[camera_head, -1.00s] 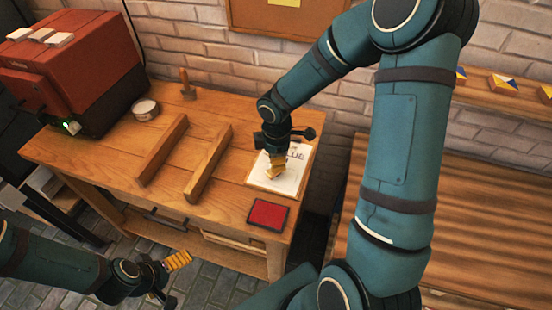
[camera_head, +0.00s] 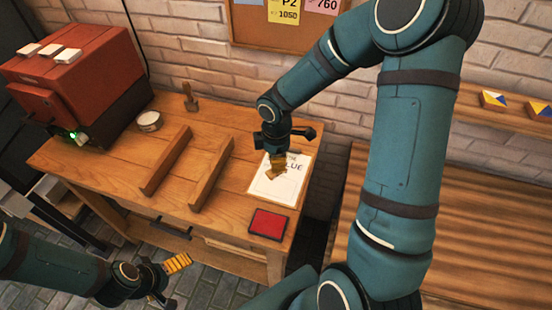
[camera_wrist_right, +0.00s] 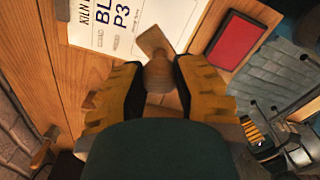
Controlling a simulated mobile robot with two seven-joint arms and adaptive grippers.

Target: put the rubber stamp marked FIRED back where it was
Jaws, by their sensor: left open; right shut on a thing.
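My right gripper (camera_head: 276,166) is shut on a wooden stamp and holds it over the paper card on the bench. In the right wrist view, the stamp's round handle (camera_wrist_right: 160,76) is between the yellow fingers, with its rectangular block (camera_wrist_right: 153,40) beyond. Its marking is not readable, so I cannot tell whether it says FIRED. Another wooden stamp (camera_head: 189,97) stands at the back of the bench, beside the white tin. My left gripper (camera_head: 171,279) is open and empty at the lower left, in front of the bench.
The printed card (camera_head: 268,190) and red ink pad (camera_head: 268,223) lie on the bench's right part. Two wooden rails (camera_head: 167,160) (camera_head: 211,173) cross its middle. A white tin (camera_head: 149,121) and red kiln (camera_head: 75,85) are at left. Bare wood lies between the rails.

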